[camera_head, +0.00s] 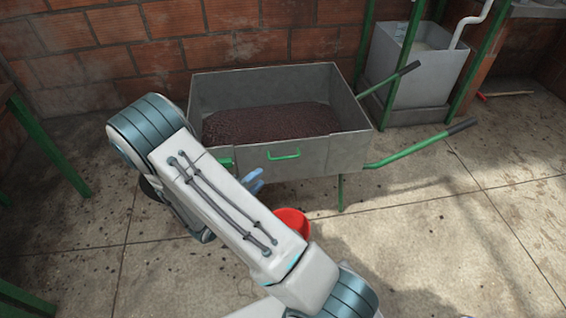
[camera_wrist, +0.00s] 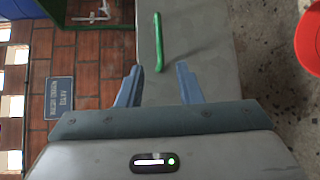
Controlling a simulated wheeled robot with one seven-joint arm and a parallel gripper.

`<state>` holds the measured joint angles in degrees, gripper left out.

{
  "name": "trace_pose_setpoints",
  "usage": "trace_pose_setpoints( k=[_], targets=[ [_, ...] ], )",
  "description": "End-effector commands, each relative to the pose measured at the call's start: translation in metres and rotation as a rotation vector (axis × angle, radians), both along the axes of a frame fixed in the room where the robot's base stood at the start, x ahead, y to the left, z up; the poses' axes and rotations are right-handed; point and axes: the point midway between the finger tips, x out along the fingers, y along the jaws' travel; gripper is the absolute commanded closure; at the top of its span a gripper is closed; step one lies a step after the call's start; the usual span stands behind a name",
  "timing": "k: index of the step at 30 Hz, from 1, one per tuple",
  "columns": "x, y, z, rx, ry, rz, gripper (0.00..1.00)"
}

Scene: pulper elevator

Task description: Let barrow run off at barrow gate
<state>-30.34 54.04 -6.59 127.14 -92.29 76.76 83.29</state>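The grey metal barrow (camera_head: 345,152) stands by the brick wall, with dark reddish-brown contents (camera_head: 270,122) in its tray. A green bar handle (camera_head: 284,154) sits on its front face; I take this as the barrow gate's handle. In the wrist view the green handle (camera_wrist: 158,42) lies ahead of my gripper (camera_wrist: 158,82), against the grey wall. The blue fingers are apart with nothing between them, and the handle is just beyond their tips. In the head view my gripper (camera_head: 253,180) shows at the barrow's front, left of the handle, partly hidden by my arm.
A red bucket (camera_head: 293,220) stands on the floor before the barrow, partly behind my arm; it shows at right in the wrist view (camera_wrist: 311,40). A grey tank (camera_head: 425,75) in a green frame stands behind right. Barrow shafts (camera_head: 420,146) stick out right. Floor at right is clear.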

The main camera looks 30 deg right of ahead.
Motion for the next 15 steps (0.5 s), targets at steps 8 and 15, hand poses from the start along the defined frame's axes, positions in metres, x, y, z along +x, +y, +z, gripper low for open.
trace_pose_setpoints(
  k=[8,15],
  targets=[
    [0.02,-0.039,-0.007,0.0,-0.001,-0.005,0.68],
    [0.044,-0.084,-0.014,0.0,-0.001,-0.005,0.68]
  ],
)
